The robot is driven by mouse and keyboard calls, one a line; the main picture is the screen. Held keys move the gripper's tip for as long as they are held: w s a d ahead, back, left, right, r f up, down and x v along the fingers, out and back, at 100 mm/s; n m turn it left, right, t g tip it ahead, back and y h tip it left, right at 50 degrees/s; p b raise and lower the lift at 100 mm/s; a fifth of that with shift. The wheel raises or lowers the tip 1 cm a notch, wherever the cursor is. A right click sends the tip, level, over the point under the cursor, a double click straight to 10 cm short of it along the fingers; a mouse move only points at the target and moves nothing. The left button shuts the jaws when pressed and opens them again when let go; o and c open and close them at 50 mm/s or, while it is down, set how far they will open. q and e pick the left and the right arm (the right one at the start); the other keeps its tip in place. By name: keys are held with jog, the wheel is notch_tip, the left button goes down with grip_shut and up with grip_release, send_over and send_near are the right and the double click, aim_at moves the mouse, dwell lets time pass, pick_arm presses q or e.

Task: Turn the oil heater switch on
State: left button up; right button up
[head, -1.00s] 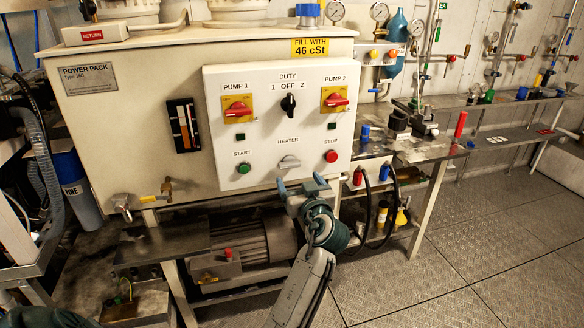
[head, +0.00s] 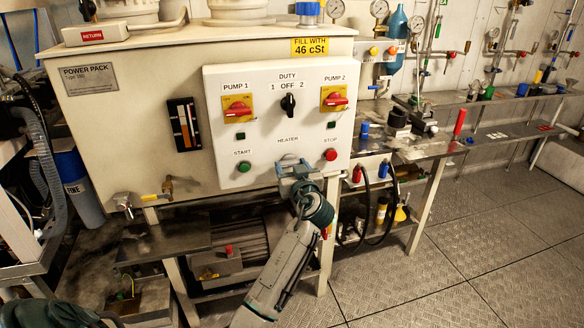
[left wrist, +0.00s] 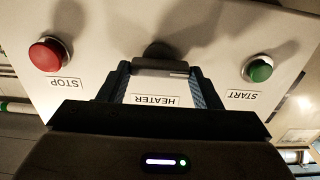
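The heater switch (left wrist: 160,66) is a dark bar-shaped knob on the white control panel (head: 215,105), above its HEATER label in the upside-down left wrist view. My left gripper (head: 294,168) is at the panel's lower middle in the head view and hides most of the switch there. In the left wrist view, the left gripper's (left wrist: 160,78) two blue-grey fingers stand apart, one beside each end of the bar. A slight gap seems to show at each end; contact is unclear. The bar lies crosswise between the fingers. My right gripper is not in view.
The green START button (head: 244,166) is left of the gripper and the red STOP button (head: 330,154) is right of it. Pump switches (head: 238,107) and the black duty knob (head: 288,104) sit higher. A motor (head: 235,255) stands below. Open floor (head: 430,270) lies at right.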

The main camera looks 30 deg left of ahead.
pick_arm(q)
jog(key=shift+m, duration=0.4)
jog(key=shift+c, duration=0.5)
jog(key=shift+m, duration=1)
jog(key=shift+m+p, duration=0.35)
jog(key=shift+m, duration=0.15)
jog(key=shift+d+r+m, duration=0.1)
jog(key=shift+m, duration=0.3)
jog(key=m+p, duration=0.4)
jog(key=m, duration=0.5)
jog(key=shift+w+d, duration=0.1)
jog(key=shift+w, duration=0.05)
jog(key=shift+m+p, duration=0.5)
jog(key=shift+f+m+p, duration=0.2)
jog(key=shift+m+p, duration=0.7)
jog(key=shift+m, duration=0.7)
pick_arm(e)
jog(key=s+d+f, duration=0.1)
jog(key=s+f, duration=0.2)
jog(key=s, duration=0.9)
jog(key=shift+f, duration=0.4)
pick_arm(q)
jog(key=shift+m, duration=0.3)
jog(key=o, duration=1)
